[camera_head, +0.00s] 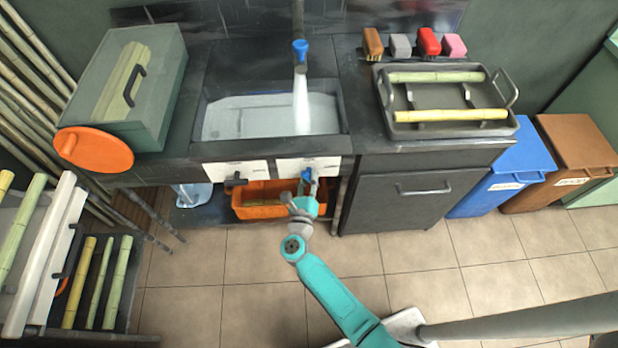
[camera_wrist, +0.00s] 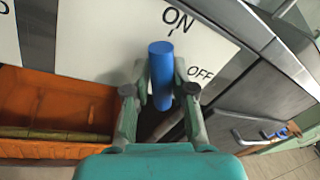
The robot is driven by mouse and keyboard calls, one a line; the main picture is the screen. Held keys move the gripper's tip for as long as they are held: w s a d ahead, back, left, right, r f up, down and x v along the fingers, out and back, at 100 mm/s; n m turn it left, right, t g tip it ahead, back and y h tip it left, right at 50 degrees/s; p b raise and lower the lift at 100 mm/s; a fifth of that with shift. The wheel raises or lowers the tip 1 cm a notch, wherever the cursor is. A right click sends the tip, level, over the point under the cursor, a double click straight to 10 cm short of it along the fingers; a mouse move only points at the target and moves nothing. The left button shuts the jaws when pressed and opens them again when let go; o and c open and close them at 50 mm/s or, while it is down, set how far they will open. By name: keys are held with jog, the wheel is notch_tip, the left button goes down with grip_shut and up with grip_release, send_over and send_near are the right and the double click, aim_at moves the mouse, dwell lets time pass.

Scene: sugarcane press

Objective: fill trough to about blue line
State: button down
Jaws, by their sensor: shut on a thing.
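The trough (camera_head: 345,120) is a dark basin in the counter, with pale water (camera_head: 245,118) in it. A white stream (camera_head: 301,105) falls into it from a tap with a blue collar (camera_head: 300,46). A blue line (camera_head: 243,95) shows faintly along the far inner wall, close to the water surface; the exact gap is hard to judge. My gripper (camera_head: 308,178) is at the counter's front panel. In the wrist view my gripper (camera_wrist: 160,84) is shut on a blue handle (camera_wrist: 160,58) beside a white plate (camera_wrist: 110,35) marked ON and OFF. The handle's top end is near ON.
A black knob (camera_head: 235,181) sits left of the blue handle. An orange crate (camera_head: 265,207) is below the counter. A tray with cane (camera_head: 450,130) stands at right, a green box (camera_head: 165,105) at left. Open tiled floor lies in front.

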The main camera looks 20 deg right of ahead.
jog(key=n+t, duration=0.1)
jog(key=n, duration=0.4)
jog(key=shift+d+n, duration=0.1)
jog(key=shift+n, duration=0.3)
jog(key=shift+n+t+y, duration=0.3)
jog(key=shift+n+t, duration=0.4)
jog(key=shift+n, duration=1.6)
jog(key=c, duration=1)
grip_release()
jog(key=v, duration=1.2)
jog(key=shift+c, duration=0.2)
